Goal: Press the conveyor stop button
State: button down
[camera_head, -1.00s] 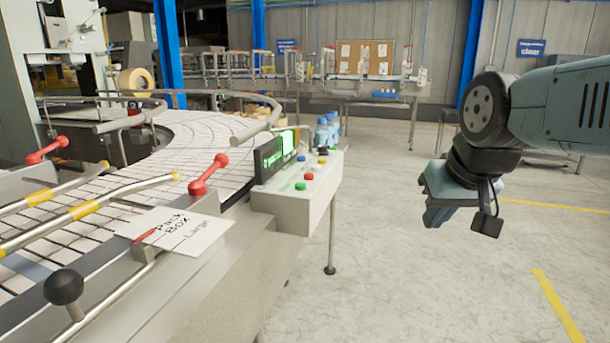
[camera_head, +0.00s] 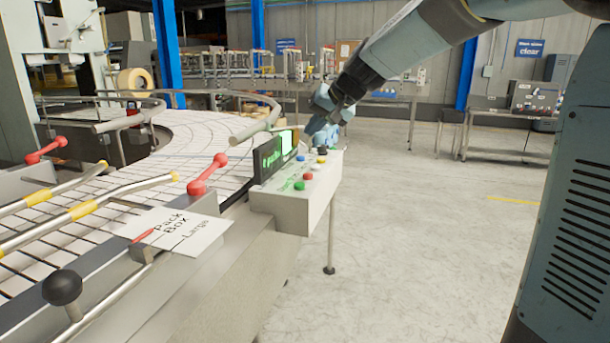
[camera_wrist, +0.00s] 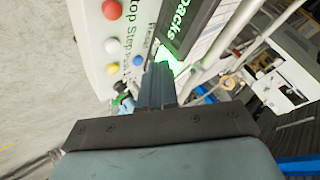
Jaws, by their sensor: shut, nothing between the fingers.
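The control box (camera_head: 285,208) stands at the conveyor's right edge, with several coloured buttons on its sloped top. The red button (camera_head: 308,176) lies between the green button (camera_head: 299,186) and a pale one. In the wrist view the red button (camera_wrist: 110,10) is at the top, beside printing that reads "top Step". My gripper (camera_head: 310,130) is shut and empty, above the far end of the box by the lit display. In the wrist view its fingertips (camera_wrist: 158,70) appear near the blue button (camera_wrist: 138,60), apart from the red one. I cannot tell whether they touch anything.
The lit display (camera_head: 276,152) rises along the box's conveyor side. A red clamp handle (camera_head: 207,174) and a "Pack Box Large" card (camera_head: 180,231) are nearer. The floor right of the box is clear.

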jog(key=shift+w+a, duration=0.3)
jog(key=shift+w, duration=0.15)
send_over(311, 174)
jog(key=shift+f, duration=4.4)
jog(key=shift+f, duration=0.15)
jog(key=shift+s+f, duration=0.1)
jog(key=shift+f, duration=0.1)
